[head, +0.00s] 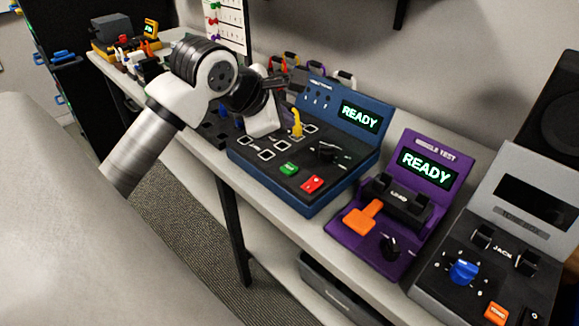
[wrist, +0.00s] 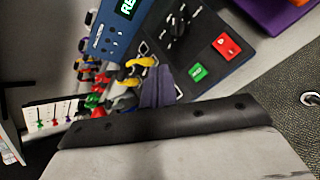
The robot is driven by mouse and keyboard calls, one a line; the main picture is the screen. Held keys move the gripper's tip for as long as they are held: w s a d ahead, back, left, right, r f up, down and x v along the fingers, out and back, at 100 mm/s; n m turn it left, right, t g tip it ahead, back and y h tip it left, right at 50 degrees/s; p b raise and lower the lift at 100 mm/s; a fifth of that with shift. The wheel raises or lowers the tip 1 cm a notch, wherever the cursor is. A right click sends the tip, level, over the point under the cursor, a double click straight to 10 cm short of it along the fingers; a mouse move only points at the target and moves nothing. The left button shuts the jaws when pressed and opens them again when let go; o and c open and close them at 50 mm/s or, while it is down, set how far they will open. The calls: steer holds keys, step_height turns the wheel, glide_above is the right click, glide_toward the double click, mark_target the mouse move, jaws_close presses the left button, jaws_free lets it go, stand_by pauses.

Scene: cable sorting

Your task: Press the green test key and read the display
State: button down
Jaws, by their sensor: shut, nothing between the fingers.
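The green key (head: 289,168) sits at the front of the blue tester's black panel, left of a red key (head: 312,184). In the wrist view the green key (wrist: 198,72) lies right of my fingers. The blue tester (head: 317,207) has an upright back with a display (head: 360,116) that reads READY in green. The display (wrist: 129,7) is cut off at the top of the wrist view. My gripper (head: 277,82) is shut and empty, at the back left of the blue tester and apart from the green key. Its dark fingers show in the wrist view (wrist: 157,86).
A yellow piece (head: 297,122) stands up from the blue tester's panel, near a black knob (head: 327,152). A purple tester (head: 350,240) also reads READY. A grey tester (head: 450,275) with a dark screen stands at right. Several colored cables (head: 291,59) hang behind.

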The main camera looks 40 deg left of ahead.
steer(key=b, duration=0.4)
glide_above(285, 170)
step_height(285, 170, down, 8)
steer(key=shift+r, duration=0.1)
steer(key=shift+f+b, duration=0.5)
steer(key=shift+b, duration=0.3)
steer(key=shift+f, duration=0.1)
stand_by(1.2)
steer(key=shift+f+b, duration=0.35)
steer(key=shift+b, duration=0.45)
steer(key=shift+f+b, duration=0.35)
steer(key=shift+b, duration=0.3)
steer(key=shift+r, duration=0.2)
stand_by(0.5)
steer(key=shift+r, duration=0.6)
steer(key=shift+r+p, duration=1.15)
steer(key=shift+r, duration=1.4)
